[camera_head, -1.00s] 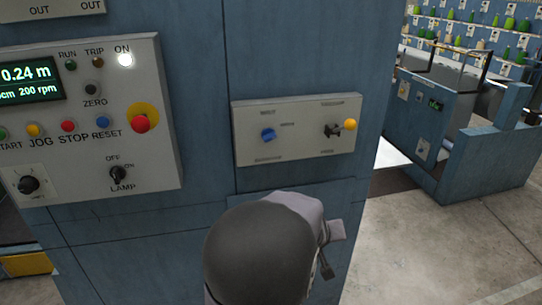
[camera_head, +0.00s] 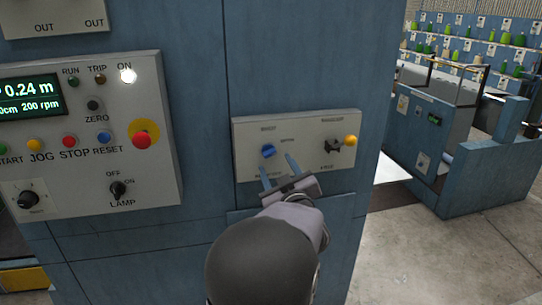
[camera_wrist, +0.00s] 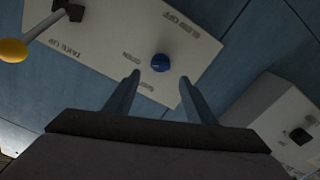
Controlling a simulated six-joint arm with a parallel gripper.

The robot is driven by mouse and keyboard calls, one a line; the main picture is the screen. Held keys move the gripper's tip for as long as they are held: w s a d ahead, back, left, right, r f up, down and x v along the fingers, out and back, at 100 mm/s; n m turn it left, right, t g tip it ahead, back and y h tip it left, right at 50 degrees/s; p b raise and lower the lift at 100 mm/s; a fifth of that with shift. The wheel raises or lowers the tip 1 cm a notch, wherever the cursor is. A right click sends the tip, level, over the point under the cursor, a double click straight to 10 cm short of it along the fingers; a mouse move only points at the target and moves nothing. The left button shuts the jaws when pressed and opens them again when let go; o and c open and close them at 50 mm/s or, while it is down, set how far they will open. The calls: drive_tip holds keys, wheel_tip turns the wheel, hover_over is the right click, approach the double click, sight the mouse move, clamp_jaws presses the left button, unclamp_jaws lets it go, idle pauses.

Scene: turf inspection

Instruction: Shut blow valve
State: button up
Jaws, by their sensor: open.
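The blue blow-off knob (camera_head: 268,151) sits on a pale panel on the blue cabinet. It shows in the wrist view (camera_wrist: 160,62) as a round knob, with OPEN and SHUT marks beside it and BLOW OFF lettering; I cannot tell which mark it points to. My gripper (camera_head: 276,164) is open and empty. In the wrist view, the two fingertips (camera_wrist: 160,77) lie either side of the line to the knob, just short of it in the picture. I see no contact with it.
On the same panel, a take-up lever with a yellow ball (camera_head: 350,140) stands right of the knob. A control box with a red emergency button (camera_head: 141,140) and lamp switch (camera_head: 117,188) projects at left. Open floor (camera_head: 460,260) lies to the right.

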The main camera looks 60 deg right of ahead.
sight(270, 154)
drive_tip(key=shift+p+x, duration=1.4)
drive_tip(key=shift+x, duration=2.05)
drive_tip(key=shift+f, duration=0.1)
drive_tip(key=c, duration=1)
